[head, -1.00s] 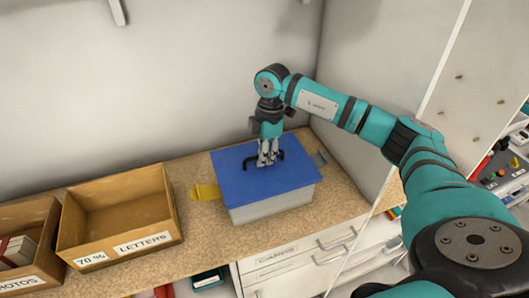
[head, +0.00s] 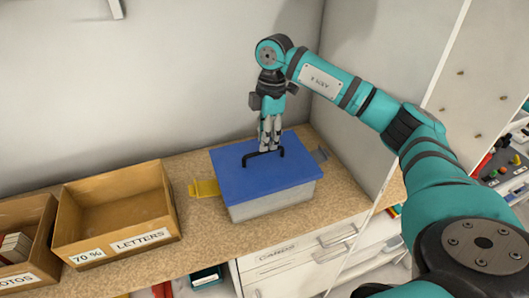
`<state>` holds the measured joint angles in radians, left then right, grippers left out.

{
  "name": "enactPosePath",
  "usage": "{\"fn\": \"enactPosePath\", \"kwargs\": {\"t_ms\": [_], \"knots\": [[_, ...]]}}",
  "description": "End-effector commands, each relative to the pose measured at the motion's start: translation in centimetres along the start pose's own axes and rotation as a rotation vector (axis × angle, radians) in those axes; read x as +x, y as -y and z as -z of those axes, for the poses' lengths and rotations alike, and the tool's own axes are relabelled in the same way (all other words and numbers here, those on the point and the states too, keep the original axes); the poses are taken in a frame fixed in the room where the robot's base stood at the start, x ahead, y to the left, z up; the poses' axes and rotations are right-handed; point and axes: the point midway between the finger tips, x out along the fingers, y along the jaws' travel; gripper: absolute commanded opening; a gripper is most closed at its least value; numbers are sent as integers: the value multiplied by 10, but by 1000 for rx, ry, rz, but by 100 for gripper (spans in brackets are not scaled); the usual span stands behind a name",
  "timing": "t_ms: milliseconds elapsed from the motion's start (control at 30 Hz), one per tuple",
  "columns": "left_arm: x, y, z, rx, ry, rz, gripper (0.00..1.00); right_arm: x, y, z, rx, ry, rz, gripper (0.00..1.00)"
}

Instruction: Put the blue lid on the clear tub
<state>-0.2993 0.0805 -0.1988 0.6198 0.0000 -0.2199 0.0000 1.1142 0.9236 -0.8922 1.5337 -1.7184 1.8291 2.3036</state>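The blue lid (head: 240,180) lies flat on top of the clear tub (head: 270,204) and covers it. I see no clear gap along the near edge; the far edge is hidden. A black handle (head: 262,155) stands on the lid. My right gripper (head: 270,149) points down just above the handle, with a narrow gap between its fingers, and holds nothing that I can see. My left gripper is out of view.
A cardboard box marked LETTERS (head: 141,241) stands left of the tub, with another box (head: 30,279) beyond it. A side panel (head: 372,130) rises to the right. The counter (head: 200,218) is bare between the LETTERS box and tub. Drawers (head: 295,262) are below.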

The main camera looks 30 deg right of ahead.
Motion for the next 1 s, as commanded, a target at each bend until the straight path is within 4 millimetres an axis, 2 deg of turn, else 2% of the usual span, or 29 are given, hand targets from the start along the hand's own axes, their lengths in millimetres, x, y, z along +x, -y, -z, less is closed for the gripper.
{"fn": "enactPosePath", "kwargs": {"t_ms": [33,200,400,1000], "knots": [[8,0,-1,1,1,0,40,-9,-2,0,-1,-3,-6,29],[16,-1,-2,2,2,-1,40,-43,-1,0,0,-2,-3,29],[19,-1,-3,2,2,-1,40,-67,0,0,0,-1,-1,29],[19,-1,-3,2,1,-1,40,-72,0,0,0,0,1,29]]}}
